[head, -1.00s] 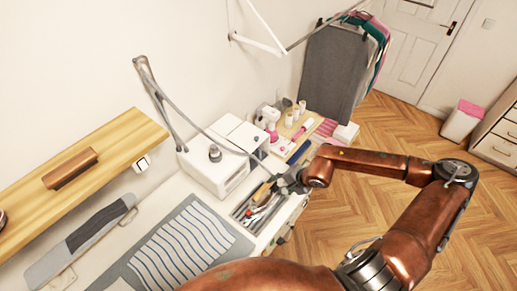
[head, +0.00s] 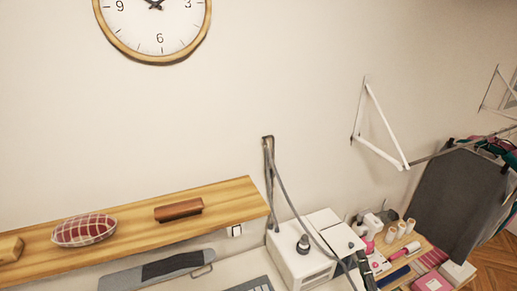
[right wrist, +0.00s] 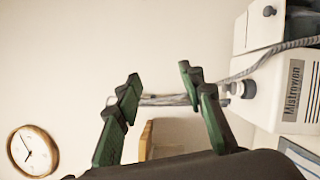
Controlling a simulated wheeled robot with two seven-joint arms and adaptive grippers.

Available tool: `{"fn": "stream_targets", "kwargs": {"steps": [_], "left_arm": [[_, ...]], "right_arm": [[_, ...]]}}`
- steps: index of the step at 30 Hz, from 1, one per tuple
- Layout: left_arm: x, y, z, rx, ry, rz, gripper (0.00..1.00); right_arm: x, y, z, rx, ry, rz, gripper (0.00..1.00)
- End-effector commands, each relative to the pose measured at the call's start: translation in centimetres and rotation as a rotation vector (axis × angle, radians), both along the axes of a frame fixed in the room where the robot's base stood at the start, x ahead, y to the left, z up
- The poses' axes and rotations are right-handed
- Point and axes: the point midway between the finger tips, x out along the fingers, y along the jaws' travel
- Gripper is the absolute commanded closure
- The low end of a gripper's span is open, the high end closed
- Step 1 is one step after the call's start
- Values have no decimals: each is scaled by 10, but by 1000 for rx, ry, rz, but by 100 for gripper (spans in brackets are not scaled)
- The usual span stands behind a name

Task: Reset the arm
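My right gripper (right wrist: 160,82) shows in the right wrist view with its dark green fingers spread apart. Nothing is between the fingertips, and a grey cable and the pale wall show behind the gap. I cannot make out my right arm in the head view. My left arm and left gripper are in neither view.
A white Mistrowen machine (right wrist: 292,88) stands right of the fingers; it also shows in the head view (head: 299,268). A wooden shelf (head: 130,228) and a clock (head: 152,25) are on the wall. A grey board (head: 457,203) stands at the right.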

Motion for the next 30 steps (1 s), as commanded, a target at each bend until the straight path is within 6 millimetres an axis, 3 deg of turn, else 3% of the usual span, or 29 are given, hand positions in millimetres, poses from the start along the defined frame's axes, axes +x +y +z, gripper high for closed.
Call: {"fn": "stream_targets", "kwargs": {"steps": [1,3,6,9,12,15,21,26,30], "left_arm": [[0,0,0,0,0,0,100],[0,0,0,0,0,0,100],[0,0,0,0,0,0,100],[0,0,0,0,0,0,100],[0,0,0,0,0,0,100],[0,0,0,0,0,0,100],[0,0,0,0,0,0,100],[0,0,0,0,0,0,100],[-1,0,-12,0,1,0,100]], "right_arm": [[-8,-26,-23,174,66,-97,64],[-23,-58,-61,396,158,-228,64],[-55,-87,-120,682,286,-410,64],[-95,-98,-177,930,409,-580,64],[-134,-95,-220,1119,511,-720,64],[-166,-84,-251,1256,595,-829,64],[-220,-58,-291,1458,731,-1003,64],[-259,-32,-312,1588,834,-1125,64],[-247,-32,-363,1573,850,-1133,64]]}}
